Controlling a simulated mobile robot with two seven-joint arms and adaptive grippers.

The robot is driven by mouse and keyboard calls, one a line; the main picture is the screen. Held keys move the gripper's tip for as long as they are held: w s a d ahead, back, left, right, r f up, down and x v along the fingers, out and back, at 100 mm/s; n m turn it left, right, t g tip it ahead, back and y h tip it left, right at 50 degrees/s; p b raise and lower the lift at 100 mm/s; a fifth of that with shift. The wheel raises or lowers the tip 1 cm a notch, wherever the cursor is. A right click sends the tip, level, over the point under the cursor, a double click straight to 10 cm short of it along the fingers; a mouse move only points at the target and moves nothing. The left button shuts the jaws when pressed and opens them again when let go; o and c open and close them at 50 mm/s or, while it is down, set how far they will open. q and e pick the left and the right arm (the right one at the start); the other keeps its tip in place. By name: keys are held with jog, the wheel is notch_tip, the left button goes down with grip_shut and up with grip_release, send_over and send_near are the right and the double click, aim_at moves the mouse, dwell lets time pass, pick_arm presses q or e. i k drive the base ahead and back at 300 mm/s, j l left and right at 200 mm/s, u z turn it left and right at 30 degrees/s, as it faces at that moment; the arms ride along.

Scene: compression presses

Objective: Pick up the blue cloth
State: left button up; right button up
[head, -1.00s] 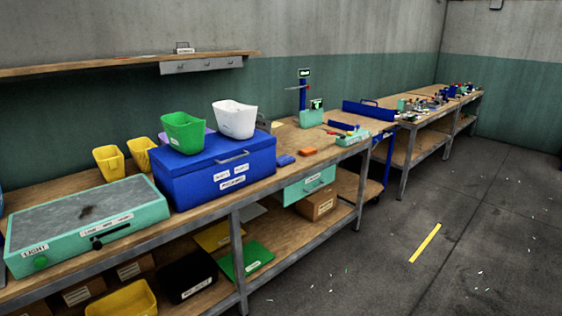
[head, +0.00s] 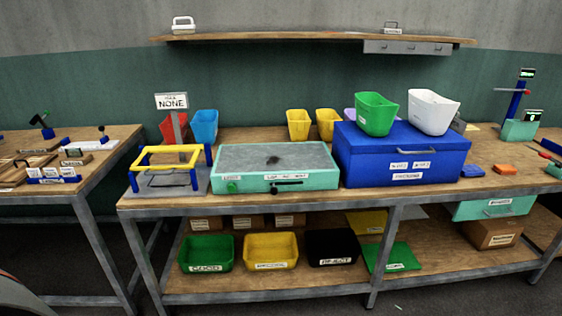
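Neither of my grippers is in view.
On the bench stand a grey-topped teal unit (head: 265,182), a yellow-and-blue frame (head: 170,158) and several coloured bins. Green (head: 376,113) and white (head: 434,111) bins sit on the blue box. Trays (head: 206,253) fill the lower shelf. Another bench (head: 108,160) is left.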

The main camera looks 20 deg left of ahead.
aim_at(472, 170)
jog(key=i+l+u, duration=0.1)
jog(key=i+l, duration=0.15)
jog(key=i+l+u, duration=0.1)
jog(key=i+l, duration=0.15)
jog(key=i+l+u, duration=0.15)
jog(key=l, duration=0.3)
jog(key=i+l+u, duration=0.1)
jog(key=i+l, duration=0.2)
jog(key=i+l+u, duration=0.1)
jog(key=l, duration=0.35)
jog(key=i+l+u, duration=0.1)
jog(key=i+l, duration=0.2)
jog(key=i+l+u, duration=0.1)
jog(key=l, duration=0.4)
jog(key=i+l+u, duration=0.1)
jog(key=i+l, duration=0.15)
jog(key=l, duration=0.15)
